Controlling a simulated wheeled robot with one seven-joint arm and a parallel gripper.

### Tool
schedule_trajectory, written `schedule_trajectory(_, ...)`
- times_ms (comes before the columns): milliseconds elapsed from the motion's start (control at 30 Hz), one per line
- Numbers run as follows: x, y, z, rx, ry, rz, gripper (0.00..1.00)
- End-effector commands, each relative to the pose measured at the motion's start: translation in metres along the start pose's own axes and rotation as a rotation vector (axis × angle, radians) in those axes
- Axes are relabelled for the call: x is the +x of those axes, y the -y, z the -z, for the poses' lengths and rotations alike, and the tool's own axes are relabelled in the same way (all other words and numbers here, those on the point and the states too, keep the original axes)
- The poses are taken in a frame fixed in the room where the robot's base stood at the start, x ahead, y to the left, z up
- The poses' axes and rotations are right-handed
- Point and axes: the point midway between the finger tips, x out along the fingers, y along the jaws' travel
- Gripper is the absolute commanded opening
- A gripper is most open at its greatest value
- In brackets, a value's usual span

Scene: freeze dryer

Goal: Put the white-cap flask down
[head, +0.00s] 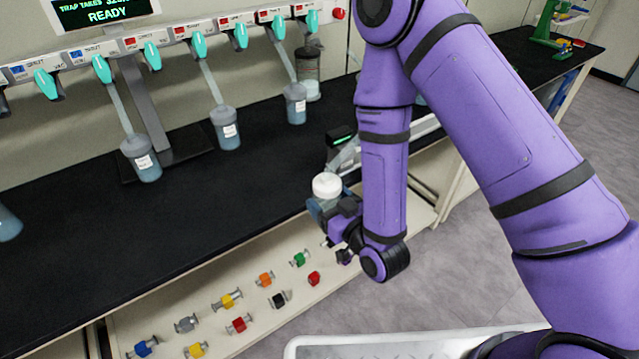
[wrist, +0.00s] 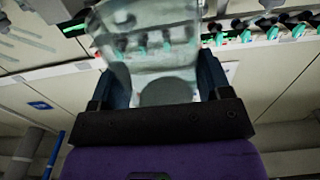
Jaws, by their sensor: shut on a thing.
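The white-cap flask shows its white cap (head: 326,186) in the head view, upright just beyond my gripper (head: 328,213). In the wrist view the clear flask body (wrist: 150,50) fills the space between my two dark fingers (wrist: 158,88). My gripper is shut on the flask at the front edge of the black bench. Part of the flask is hidden by my wrist in the head view. I cannot tell whether its base touches anything.
Grey-capped flasks (head: 141,158) hang from the manifold (head: 150,50) with teal valves. A small device with a green display (head: 341,137) stands behind my gripper. Coloured clamps (head: 265,279) lie on the shelf below.

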Motion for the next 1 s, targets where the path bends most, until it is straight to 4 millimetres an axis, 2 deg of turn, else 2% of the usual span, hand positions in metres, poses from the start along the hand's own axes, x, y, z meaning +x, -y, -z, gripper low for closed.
schedule_trajectory(600,0.115,-0.061,-0.011,-0.002,-0.004,-0.001,0.42)
schedule_trajectory(933,0.136,-0.073,-0.013,-0.002,-0.002,0.000,0.42)
schedule_trajectory(1000,0.137,-0.073,-0.021,-0.001,0.002,0.000,0.42)
